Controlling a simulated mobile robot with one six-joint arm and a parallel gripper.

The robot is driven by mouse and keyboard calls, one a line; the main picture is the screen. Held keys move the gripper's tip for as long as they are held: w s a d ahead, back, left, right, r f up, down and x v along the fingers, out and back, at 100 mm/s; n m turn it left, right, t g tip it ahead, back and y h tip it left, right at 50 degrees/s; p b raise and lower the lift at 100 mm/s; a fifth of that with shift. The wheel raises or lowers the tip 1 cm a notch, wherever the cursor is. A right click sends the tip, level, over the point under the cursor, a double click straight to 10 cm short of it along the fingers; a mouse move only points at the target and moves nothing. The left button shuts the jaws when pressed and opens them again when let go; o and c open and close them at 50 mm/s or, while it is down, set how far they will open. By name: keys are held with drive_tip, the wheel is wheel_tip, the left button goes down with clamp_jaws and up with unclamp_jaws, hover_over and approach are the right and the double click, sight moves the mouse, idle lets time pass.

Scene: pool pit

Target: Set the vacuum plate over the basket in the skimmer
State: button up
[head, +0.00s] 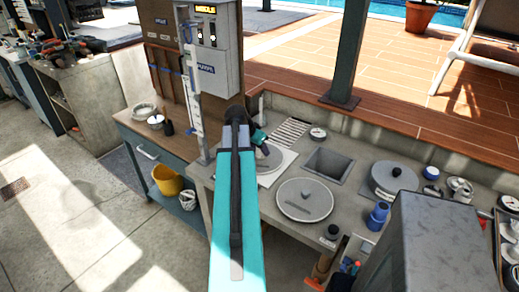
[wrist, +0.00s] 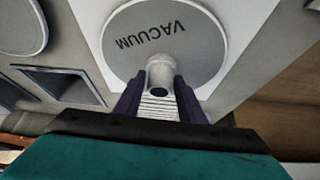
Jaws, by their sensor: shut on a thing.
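The vacuum plate (wrist: 160,40) is a grey disc with the word VACUUM on it, filling the top middle of the wrist view. My gripper (wrist: 160,88) is shut on the pale stub at the plate's near edge. The plate lies within a white square surround (wrist: 243,45), which I take to be the skimmer's. Whether the plate rests on it or hangs just above, I cannot tell. In the head view my arm partly covers the plate (head: 268,157) and the surround (head: 284,170). The basket is not visible, hidden beneath the plate if it is there.
A square opening (head: 328,164) and a round grey lid (head: 304,199) lie to the right on the counter. A slatted grate (head: 288,132) and a gauge (head: 317,134) are behind. A post with a control box (head: 213,50) stands close on the left.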

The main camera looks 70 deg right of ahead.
drive_tip(key=shift+f, duration=0.1)
idle(0.3)
drive_tip(key=o, duration=1.2)
drive_tip(key=shift+o, duration=1)
drive_tip(key=shift+r, duration=0.2)
drive_tip(key=shift+r+p, duration=1.3)
drive_tip(key=shift+r, duration=1)
drive_tip(key=shift+r, duration=0.1)
drive_tip(key=shift+r+p, duration=1)
drive_tip(key=shift+r, duration=0.9)
